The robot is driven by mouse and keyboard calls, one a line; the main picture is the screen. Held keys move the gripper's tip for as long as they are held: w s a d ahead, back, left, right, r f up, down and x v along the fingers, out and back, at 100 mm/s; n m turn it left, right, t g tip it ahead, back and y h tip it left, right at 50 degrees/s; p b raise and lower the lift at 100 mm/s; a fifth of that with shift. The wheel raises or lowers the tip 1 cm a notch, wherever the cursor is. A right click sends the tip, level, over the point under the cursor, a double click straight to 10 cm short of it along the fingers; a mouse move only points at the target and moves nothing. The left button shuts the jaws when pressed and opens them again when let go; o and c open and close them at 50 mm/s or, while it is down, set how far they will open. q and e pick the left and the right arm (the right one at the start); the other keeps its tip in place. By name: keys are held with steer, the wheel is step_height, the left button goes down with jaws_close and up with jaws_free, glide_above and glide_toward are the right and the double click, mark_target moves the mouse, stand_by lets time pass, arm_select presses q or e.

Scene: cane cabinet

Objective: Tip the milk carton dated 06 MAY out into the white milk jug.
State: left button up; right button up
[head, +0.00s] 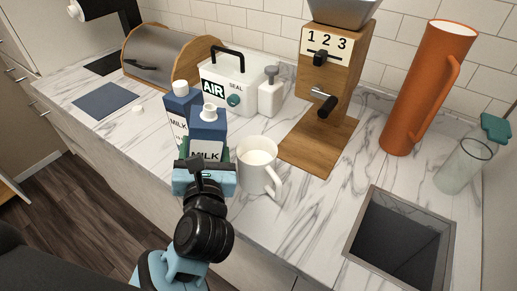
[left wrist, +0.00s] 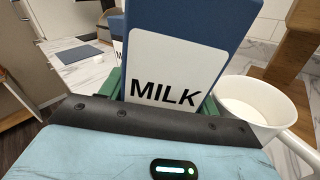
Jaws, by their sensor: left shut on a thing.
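Two blue milk cartons with white MILK labels stand at the middle left of the head view. The front carton (head: 208,127) has an open white spout; the rear carton (head: 180,108) has a white cap on. I cannot read a date on either. My left gripper (head: 206,163) is shut around the lower part of the front carton, whose label also fills the left wrist view (left wrist: 178,68). The carton is upright. The white milk jug (head: 257,175) stands just right of it, handle to the right, also in the left wrist view (left wrist: 245,105). My right gripper is out of view.
A small white cap (head: 138,109) lies on the marble counter. Behind are a white AIR SEAL box (head: 230,88), a white pump bottle (head: 270,95) and a wooden grinder (head: 330,75). An orange pitcher (head: 425,90), a glass jar (head: 462,168) and a sunken basin (head: 400,245) are at right.

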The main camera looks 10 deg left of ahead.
arm_select(q)
steer(key=shift+n, duration=0.6)
steer(key=shift+r+n, duration=0.6)
steer(key=shift+n, duration=0.2)
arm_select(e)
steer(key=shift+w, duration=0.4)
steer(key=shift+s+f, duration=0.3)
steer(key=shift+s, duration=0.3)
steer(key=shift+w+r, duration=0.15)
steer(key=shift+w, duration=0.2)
arm_select(q)
steer(key=shift+d, duration=0.1)
